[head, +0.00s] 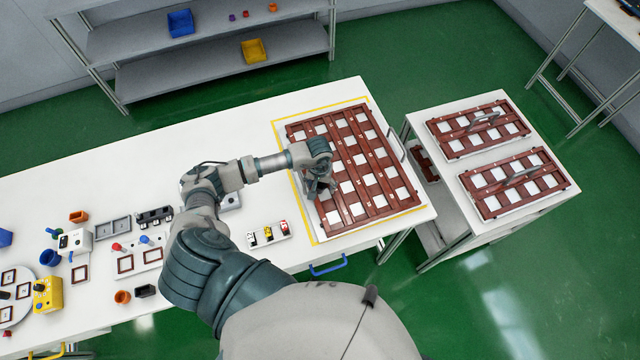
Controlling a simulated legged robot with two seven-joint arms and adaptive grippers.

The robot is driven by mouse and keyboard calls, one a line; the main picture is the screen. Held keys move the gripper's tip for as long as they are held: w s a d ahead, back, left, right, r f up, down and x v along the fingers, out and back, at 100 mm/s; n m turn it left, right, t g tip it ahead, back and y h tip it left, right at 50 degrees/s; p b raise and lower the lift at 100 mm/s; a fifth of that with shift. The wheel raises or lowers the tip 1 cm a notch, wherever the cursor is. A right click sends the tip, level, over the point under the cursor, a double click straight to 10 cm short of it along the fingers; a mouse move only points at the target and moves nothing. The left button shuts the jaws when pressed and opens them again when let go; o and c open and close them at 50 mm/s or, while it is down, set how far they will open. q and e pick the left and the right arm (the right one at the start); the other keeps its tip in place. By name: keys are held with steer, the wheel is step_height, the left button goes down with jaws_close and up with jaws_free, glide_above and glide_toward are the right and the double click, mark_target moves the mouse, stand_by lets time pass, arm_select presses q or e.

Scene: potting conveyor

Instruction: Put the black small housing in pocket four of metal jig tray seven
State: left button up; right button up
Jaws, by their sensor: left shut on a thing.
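My left gripper (320,190) is low over the left part of a large tray with a brown-red grid and pale square pockets (372,206). It is shut on a small dark thing, mostly hidden by the fingers, so I cannot tell whether it is the black small housing or whether it touches the tray. The tray lies inside a yellow outline on the white table. Its number and pocket marks are too small to read. A small black box-shaped part (146,291) lies on the table at the left. My right gripper is not in view.
Two similar gridded trays (478,127) (517,184) with handles lie on a white cart at the right. A white holder with small coloured parts (268,235) lies left of the large tray. Fixtures and small parts crowd the table's left end. The back middle of the table is clear.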

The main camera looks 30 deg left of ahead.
mark_target(319, 186)
arm_select(q)
steer(key=shift+s+a+f, duration=0.1)
steer(key=shift+a, duration=0.05)
steer(key=shift+a+r, duration=0.25)
steer(key=shift+r, duration=0.15)
steer(key=r, duration=0.3)
steer(key=shift+w+a+b, duration=0.2)
steer(key=shift+w+b, duration=0.05)
steer(key=shift+b, duration=0.1)
step_height(319, 186, up, 9)
steer(key=b, duration=0.1)
steer(key=shift+d+f+b, duration=0.15)
steer(key=shift+b, duration=0.15)
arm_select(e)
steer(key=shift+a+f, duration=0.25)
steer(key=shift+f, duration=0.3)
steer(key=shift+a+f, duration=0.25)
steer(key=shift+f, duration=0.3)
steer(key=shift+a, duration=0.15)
